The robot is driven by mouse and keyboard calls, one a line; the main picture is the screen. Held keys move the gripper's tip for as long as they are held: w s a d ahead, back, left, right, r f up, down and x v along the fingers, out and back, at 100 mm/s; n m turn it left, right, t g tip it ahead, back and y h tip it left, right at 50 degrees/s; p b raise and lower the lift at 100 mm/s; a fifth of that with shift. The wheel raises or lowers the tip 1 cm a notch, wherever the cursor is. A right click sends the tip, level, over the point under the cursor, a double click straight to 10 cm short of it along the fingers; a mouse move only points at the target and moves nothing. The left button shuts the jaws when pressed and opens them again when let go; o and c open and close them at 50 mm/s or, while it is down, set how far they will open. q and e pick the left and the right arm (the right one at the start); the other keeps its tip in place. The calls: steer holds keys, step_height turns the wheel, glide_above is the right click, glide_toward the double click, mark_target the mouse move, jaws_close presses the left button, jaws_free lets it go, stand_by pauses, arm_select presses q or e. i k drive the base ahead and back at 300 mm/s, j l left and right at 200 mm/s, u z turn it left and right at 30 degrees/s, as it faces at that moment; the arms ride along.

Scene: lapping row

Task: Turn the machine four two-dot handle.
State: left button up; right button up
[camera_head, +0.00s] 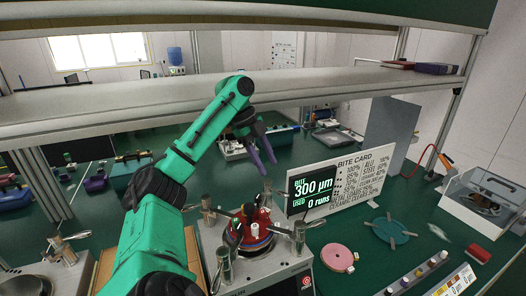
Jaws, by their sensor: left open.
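A lapping machine (264,274) stands at the bottom middle, with a round red and blue part at its centre. Several metal handles with dark knobs stand around it: a left one (207,211), a back one (265,192), a right one (299,236) and a front one (223,268). The dots that mark the handles are too small to read, so I cannot tell which is the two-dot one. My left gripper (262,158) is open and empty, its purple fingers apart above and behind the machine, touching no handle. My right gripper is not in view.
A bite card board (340,184) with a display stands right behind the machine. A pink disc (338,257) and a teal disc (391,231) lie to the right. A long shelf (310,88) crosses above. Another machine (48,275) stands at the lower left.

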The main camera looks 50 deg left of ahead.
mark_target(300, 226)
steer(key=k+l, duration=0.2)
steer(key=l, duration=0.15)
steer(key=k+l, duration=0.2)
steer(key=l, duration=0.15)
steer(key=k+l, duration=0.15)
steer(key=l, duration=0.2)
steer(key=k+l, duration=0.2)
steer(key=l, duration=0.15)
steer(key=k+l, duration=0.2)
steer(key=l, duration=0.15)
